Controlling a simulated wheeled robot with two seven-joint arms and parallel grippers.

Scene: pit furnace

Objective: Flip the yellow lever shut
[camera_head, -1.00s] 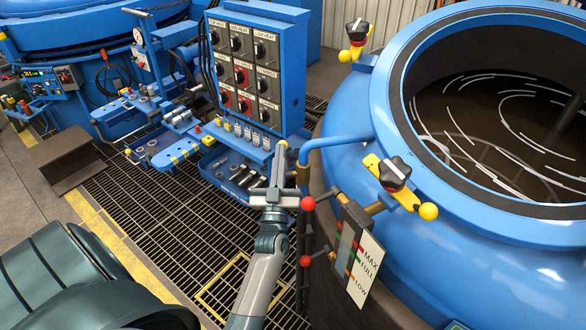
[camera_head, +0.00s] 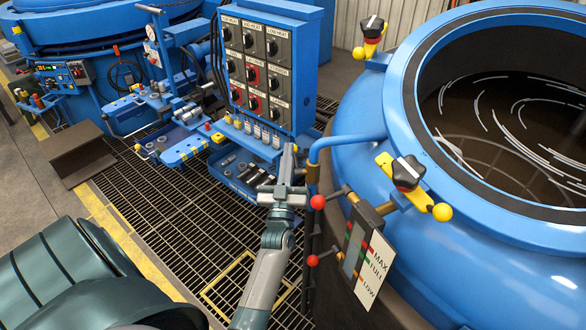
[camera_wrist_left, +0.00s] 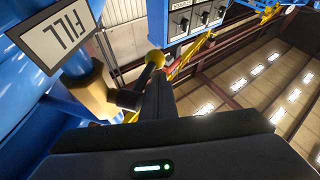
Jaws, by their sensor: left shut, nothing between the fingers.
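A yellow lever knob (camera_wrist_left: 155,58) shows in the left wrist view, on a short stem by a brass valve body (camera_wrist_left: 95,92). A plate marked FILL (camera_wrist_left: 58,38) is beside it. In the head view the brass fitting (camera_head: 312,173) sits on the blue pipe, and the knob is not clearly visible behind my gripper. My left gripper (camera_head: 290,152) is shut and empty, its tips just left of the pipe. In the wrist view its dark fingers (camera_wrist_left: 159,88) are close below the knob; I cannot tell if they touch. My right gripper is not in view.
The blue furnace rim (camera_head: 404,95) and a yellow clamp (camera_head: 418,195) with a black knob are at right. A level gauge (camera_head: 366,262) with red-balled handles (camera_head: 317,202) stands close to my left wrist. A control box (camera_head: 266,70) is behind. Floor grating (camera_head: 180,235) lies left.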

